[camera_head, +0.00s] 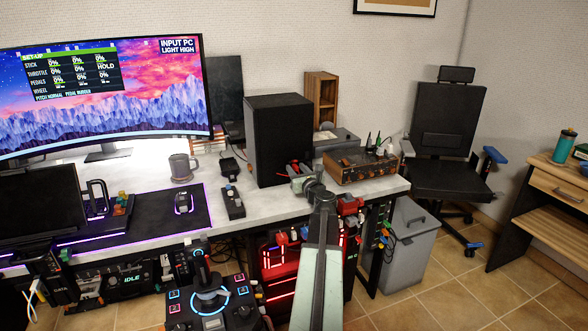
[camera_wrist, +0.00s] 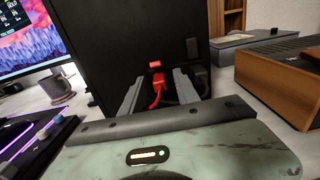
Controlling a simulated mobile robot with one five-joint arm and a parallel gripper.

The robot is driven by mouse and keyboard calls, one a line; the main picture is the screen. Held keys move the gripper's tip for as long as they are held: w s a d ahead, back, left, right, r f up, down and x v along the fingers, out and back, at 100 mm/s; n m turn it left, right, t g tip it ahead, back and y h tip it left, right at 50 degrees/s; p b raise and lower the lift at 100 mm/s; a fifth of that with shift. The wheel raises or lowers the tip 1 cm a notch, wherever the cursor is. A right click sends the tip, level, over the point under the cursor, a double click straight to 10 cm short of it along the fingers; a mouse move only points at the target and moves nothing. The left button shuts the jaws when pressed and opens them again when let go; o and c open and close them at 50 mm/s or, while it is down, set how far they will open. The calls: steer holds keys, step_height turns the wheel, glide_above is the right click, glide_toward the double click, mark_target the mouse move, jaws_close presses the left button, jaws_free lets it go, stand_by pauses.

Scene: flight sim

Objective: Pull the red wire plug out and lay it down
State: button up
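The red wire plug (camera_wrist: 158,80) sits at the lower back of a black speaker box (camera_wrist: 130,38), with its red wire hanging down. My gripper (camera_wrist: 158,92) is in front of it. Its two grey fingers are apart, one on each side of the plug, with a visible gap on both sides. In the head view my gripper (camera_head: 301,180) is at the right foot of the black speaker box (camera_head: 275,138), low over the desk. The plug itself is largely hidden there by my gripper and arm.
A small red piece (camera_wrist: 155,64) is just above the plug, and a dark plug and cable (camera_wrist: 201,80) are to its right. A wooden-cased device (camera_head: 360,166) stands close on the right. A mug (camera_head: 181,167) and a small dark box (camera_head: 232,202) are on the desk.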

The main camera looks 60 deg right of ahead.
jaws_close()
stand_by(1.0)
steer(key=shift+s+a, duration=0.1)
stand_by(0.3)
glide_above(303, 197)
stand_by(1.3)
steer(key=shift+f, duration=0.15)
steer(key=shift+f+b, duration=3.45)
steer(key=shift+b, duration=0.1)
steer(key=shift+o, duration=0.2)
jaws_free()
